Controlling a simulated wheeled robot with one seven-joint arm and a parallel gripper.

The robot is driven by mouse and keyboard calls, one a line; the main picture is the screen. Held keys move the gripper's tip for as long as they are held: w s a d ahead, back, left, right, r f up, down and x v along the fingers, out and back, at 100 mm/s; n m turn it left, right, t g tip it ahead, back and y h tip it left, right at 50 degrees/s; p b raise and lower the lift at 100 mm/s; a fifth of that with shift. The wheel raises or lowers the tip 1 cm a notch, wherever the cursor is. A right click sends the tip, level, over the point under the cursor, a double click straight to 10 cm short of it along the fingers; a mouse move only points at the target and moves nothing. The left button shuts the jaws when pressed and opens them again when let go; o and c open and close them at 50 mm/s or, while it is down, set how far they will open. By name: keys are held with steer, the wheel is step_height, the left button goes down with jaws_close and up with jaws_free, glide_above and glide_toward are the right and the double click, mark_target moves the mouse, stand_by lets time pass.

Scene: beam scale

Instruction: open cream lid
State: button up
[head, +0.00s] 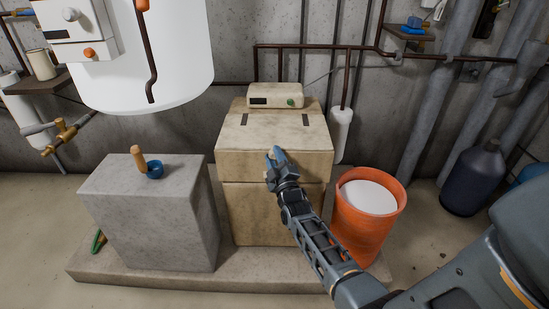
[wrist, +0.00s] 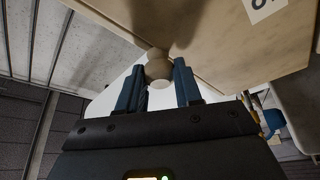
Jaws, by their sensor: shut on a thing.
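The cream lid (head: 250,140) tops a boxy cream cabinet (head: 252,212) in the middle of the head view. It looks level and closed, with a thin seam below its front edge and two dark hinge-like strips near its back. My gripper (head: 275,154) is at the lid's front edge, reaching up from the lower right. In the wrist view, my gripper's two blue fingers (wrist: 159,80) stand on either side of a round cream knob (wrist: 158,66) and are shut on it. The knob is mostly hidden by the fingers in the head view.
A cream control box (head: 275,96) with a green button sits behind the lid. An orange bucket (head: 368,225) with white contents stands close on the right. A grey block (head: 150,220) stands on the left. A white tank (head: 155,60) hangs at upper left.

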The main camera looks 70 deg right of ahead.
jaws_close()
